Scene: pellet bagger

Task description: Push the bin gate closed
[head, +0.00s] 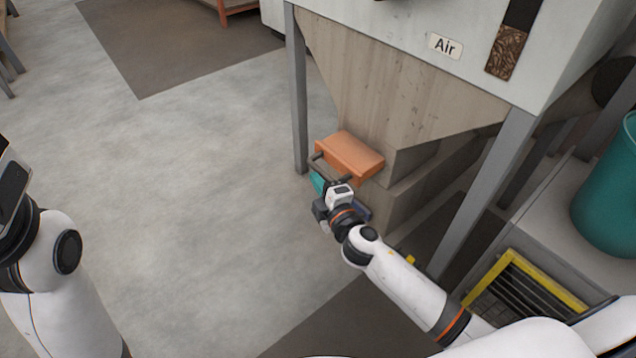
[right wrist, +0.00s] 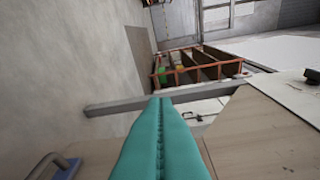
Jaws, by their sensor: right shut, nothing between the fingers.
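The bin gate (head: 349,155) looks like an orange block at the narrow outlet of the hopper, with a dark bar handle (head: 322,166) on its left side. My right gripper (head: 317,182) is shut and empty, its teal fingers just below and beside that handle. I cannot tell whether they touch it. In the right wrist view the teal fingers (right wrist: 161,125) are pressed together and point away from the camera. A blue part (head: 362,211) shows behind my right wrist, mostly hidden. My left arm enters at the left edge; its gripper is out of the picture.
A teal drum (head: 608,200) and a yellow-framed grate (head: 515,275) are on the right. The floor left of the hopper is clear. A rack (right wrist: 195,67) stands farther off.

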